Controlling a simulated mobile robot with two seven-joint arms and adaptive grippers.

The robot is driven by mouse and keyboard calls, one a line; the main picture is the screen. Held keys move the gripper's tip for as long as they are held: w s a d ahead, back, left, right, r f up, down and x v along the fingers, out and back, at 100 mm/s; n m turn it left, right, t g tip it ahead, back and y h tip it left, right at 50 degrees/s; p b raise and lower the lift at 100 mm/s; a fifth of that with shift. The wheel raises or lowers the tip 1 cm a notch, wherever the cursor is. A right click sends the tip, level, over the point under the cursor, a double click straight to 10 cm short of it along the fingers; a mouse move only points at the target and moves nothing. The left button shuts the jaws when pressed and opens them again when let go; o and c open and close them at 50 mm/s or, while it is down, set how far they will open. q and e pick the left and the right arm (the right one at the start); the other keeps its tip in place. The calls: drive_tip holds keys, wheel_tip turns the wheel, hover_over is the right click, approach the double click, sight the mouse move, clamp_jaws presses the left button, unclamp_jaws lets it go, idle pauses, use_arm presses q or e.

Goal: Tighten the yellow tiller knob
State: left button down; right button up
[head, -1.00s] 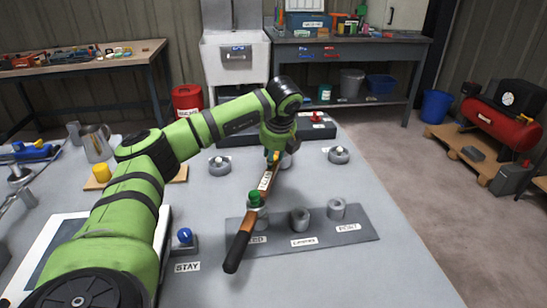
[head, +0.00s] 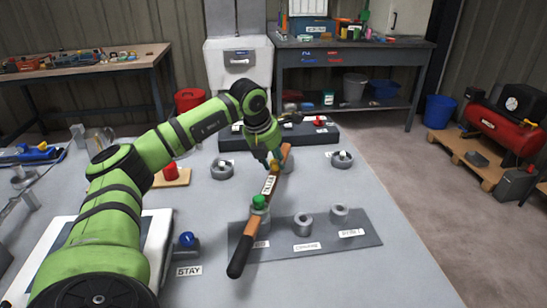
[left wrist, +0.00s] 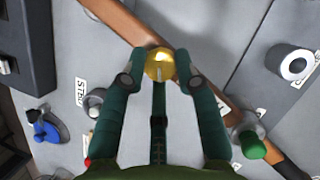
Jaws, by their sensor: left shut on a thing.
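The tiller (head: 247,237) is a long wooden bar with a black grip at its near end and a white label on top. It lies slanting over the grey plate (head: 370,239). A green knob (head: 260,202) sits on it near the middle; it also shows in the left wrist view (left wrist: 252,147). The yellow knob (left wrist: 160,64) sits at the tiller's edge in the left wrist view. My left gripper (left wrist: 160,74) is shut on it, one dark green finger on each side. In the head view my left gripper (head: 274,161) mostly hides this knob. My right gripper is not in view.
Two grey sockets (head: 303,225) stand on the plate right of the tiller. A blue knob (head: 187,239) stands behind a STAY label. A red knob (head: 171,172) sits on a wooden pad to the left. Grey round fittings (head: 342,160) stand farther back. The bench's right side is clear.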

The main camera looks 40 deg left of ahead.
use_arm(q)
drive_tip(key=shift+w+a+r+m+h+p, duration=0.15)
drive_tip(key=shift+r+m+h+p, duration=0.25)
drive_tip(key=shift+m, duration=0.6)
drive_tip(key=shift+m+p, duration=0.3)
drive_tip(key=shift+m, duration=0.1)
drive_tip(key=shift+a+m+h+p, duration=0.1)
drive_tip(key=shift+m+h+p, duration=0.4)
drive_tip(key=shift+m, duration=0.4)
drive_tip(key=m+h+p, duration=0.1)
drive_tip(key=m, duration=0.1)
drive_tip(key=shift+w+m+p, duration=0.1)
drive_tip(key=shift+m+p, duration=0.2)
drive_tip(key=shift+m, duration=0.1)
drive_tip(key=shift+f+m+g+p, duration=0.1)
drive_tip(key=shift+m+g+p, duration=0.2)
drive_tip(key=shift+m+g, duration=0.15)
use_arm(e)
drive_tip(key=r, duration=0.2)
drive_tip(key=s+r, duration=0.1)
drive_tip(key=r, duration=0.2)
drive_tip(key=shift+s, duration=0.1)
use_arm(q)
drive_tip(key=shift+m, duration=0.25)
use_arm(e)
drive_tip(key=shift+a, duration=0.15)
